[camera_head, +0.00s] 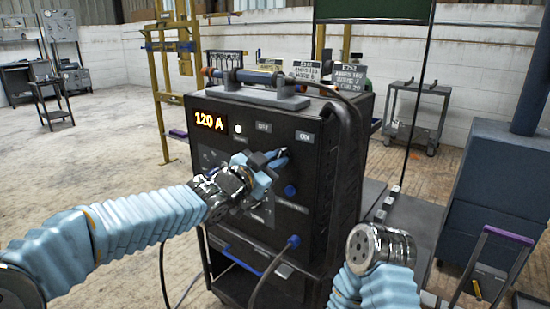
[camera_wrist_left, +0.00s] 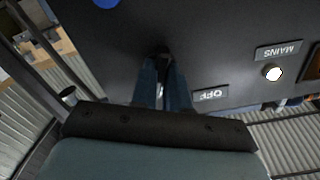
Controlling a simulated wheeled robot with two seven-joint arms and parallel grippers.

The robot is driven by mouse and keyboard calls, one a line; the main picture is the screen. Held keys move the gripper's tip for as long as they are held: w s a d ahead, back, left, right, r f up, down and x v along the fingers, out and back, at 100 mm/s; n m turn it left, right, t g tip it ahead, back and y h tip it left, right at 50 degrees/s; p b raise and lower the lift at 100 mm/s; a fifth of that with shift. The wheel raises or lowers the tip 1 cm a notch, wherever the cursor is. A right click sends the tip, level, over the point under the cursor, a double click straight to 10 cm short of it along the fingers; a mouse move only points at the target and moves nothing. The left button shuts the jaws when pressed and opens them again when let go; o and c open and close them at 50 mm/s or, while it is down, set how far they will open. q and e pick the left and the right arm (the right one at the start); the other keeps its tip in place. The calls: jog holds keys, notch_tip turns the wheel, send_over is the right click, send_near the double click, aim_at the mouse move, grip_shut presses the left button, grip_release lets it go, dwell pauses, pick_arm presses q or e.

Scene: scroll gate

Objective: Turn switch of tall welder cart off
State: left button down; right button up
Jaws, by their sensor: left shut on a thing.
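The tall welder cart (camera_head: 335,190) is a black cabinet with a lit "120 A" display (camera_head: 210,121). Its front panel has an OFF label (camera_head: 264,127) and an ON label (camera_head: 305,136). My left gripper (camera_head: 279,158) is at the panel just below these labels. In the left wrist view my left gripper (camera_wrist_left: 163,85) is shut on the dark switch (camera_wrist_left: 161,52), which its fingers largely cover. The OFF label (camera_wrist_left: 210,95) shows upside down beside the fingers. The switch's exact angle is hard to tell. My right arm's wrist is at lower right, with no gripper fingers showing.
A white lamp (camera_wrist_left: 272,72) sits by the MAINS label. A blue knob (camera_head: 290,190) and a cable plug (camera_head: 293,241) are lower on the panel. A blue cabinet (camera_head: 490,200) and a grey trolley (camera_head: 415,110) stand to the right.

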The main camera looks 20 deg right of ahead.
pick_arm(q)
jog(key=shift+n+b, duration=0.95)
jog(key=shift+n, duration=5.35)
jog(key=c, duration=1.1)
grip_release()
